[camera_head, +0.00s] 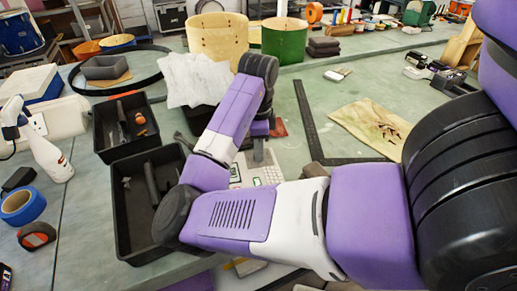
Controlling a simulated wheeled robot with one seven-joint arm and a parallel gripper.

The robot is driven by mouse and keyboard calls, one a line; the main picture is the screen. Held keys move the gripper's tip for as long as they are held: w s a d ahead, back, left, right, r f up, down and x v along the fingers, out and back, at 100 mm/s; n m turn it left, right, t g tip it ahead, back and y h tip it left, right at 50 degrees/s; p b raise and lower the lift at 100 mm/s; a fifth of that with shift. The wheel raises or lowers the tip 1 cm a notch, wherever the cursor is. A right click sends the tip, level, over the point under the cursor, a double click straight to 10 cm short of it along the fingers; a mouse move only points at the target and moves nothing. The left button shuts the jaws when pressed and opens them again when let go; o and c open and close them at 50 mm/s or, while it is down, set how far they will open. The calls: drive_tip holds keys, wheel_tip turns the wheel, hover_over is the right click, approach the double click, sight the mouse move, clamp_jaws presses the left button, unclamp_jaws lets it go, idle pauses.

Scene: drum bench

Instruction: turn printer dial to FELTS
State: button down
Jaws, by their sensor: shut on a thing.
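The label printer (268,173) is a light-coloured device with small keys on the bench, mid-frame, largely covered by my purple and white arm. My gripper (259,155) points down at it from above, just behind my forearm. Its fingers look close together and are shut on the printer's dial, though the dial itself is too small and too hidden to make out. The dial's markings, including FELTS, and the way it points cannot be read from here.
Black bins (146,158) with tools stand left of my arm. Crumpled white paper (198,82), a wooden drum shell (218,38) and a green drum shell (284,42) are behind. A black metal square (312,128) and a stained wooden board (374,126) lie to the right.

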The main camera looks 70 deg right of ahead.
drive_tip(key=shift+r+n+p, duration=0.1)
drive_tip(key=shift+n+p, duration=0.2)
drive_tip(key=shift+p, duration=0.1)
drive_tip(key=n+p, duration=0.2)
drive_tip(key=p, duration=0.1)
drive_tip(key=shift+r+n, duration=0.1)
drive_tip(key=shift+n, duration=0.2)
drive_tip(key=n+p, duration=0.5)
drive_tip(key=shift+s, duration=0.1)
drive_tip(key=n+p, duration=0.4)
drive_tip(key=shift+n, duration=0.4)
drive_tip(key=shift+f+n+p, duration=0.2)
drive_tip(key=shift+n+p, duration=1.05)
drive_tip(key=shift+n, duration=0.25)
drive_tip(key=c, duration=1.1)
unclamp_jaws()
drive_tip(key=shift+c, duration=0.2)
